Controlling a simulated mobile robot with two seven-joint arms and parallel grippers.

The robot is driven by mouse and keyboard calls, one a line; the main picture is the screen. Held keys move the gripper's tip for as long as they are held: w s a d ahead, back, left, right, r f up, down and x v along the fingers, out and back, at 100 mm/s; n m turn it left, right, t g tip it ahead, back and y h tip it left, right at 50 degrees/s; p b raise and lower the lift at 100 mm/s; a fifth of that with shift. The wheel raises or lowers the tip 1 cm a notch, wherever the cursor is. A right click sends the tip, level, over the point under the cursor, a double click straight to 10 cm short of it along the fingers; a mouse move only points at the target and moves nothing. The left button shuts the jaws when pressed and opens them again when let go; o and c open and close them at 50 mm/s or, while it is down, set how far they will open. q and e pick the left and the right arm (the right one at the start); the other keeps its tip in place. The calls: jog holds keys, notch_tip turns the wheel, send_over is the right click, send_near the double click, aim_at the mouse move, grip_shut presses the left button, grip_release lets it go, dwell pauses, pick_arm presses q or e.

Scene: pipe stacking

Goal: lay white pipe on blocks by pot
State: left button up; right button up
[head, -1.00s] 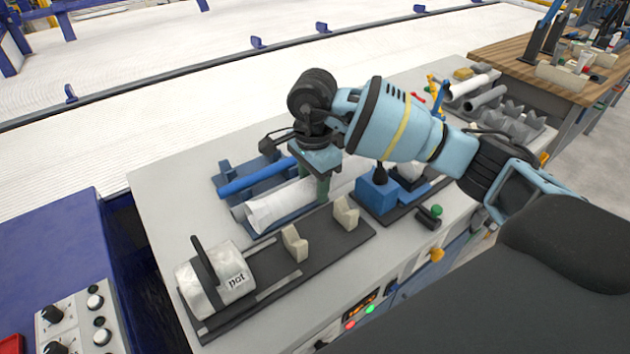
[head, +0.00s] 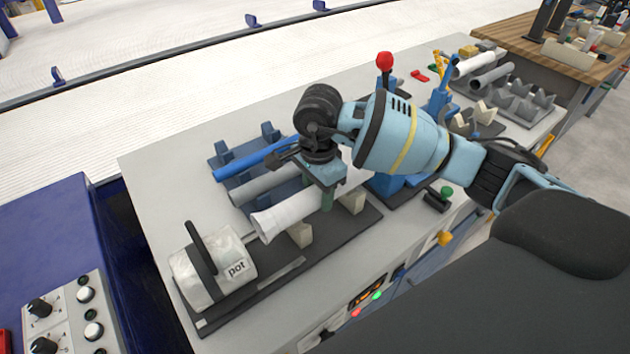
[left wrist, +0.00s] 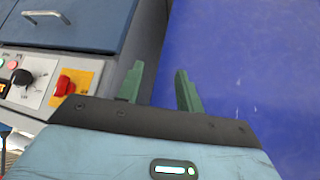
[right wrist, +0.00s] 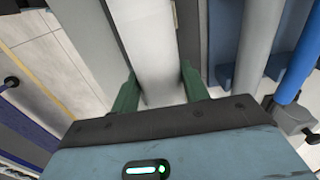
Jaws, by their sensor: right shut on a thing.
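The white pipe (head: 284,215) has a flared end toward the pot. My right gripper (head: 326,200) is shut on it, and the pipe also shows between the green fingers in the right wrist view (right wrist: 160,70). The pipe hangs over the cream blocks (head: 300,234), (head: 352,202) on a dark base plate; whether it touches them I cannot tell. My left gripper (left wrist: 160,90) is open and empty in the left wrist view, away from the table.
A blue rack (head: 218,163) behind holds a blue pipe (head: 250,160) and a grey pipe (head: 262,186). A blue device with a red knob (head: 384,62) stands right of my right gripper. More pipes and grey V-blocks (head: 522,98) lie at the far right. The table's left back is clear.

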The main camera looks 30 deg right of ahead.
jog(key=shift+f, duration=0.9)
jog(key=shift+f+b, duration=0.35)
jog(key=shift+b, duration=0.05)
jog(key=o, duration=1.1)
jog(key=shift+r, duration=3.9)
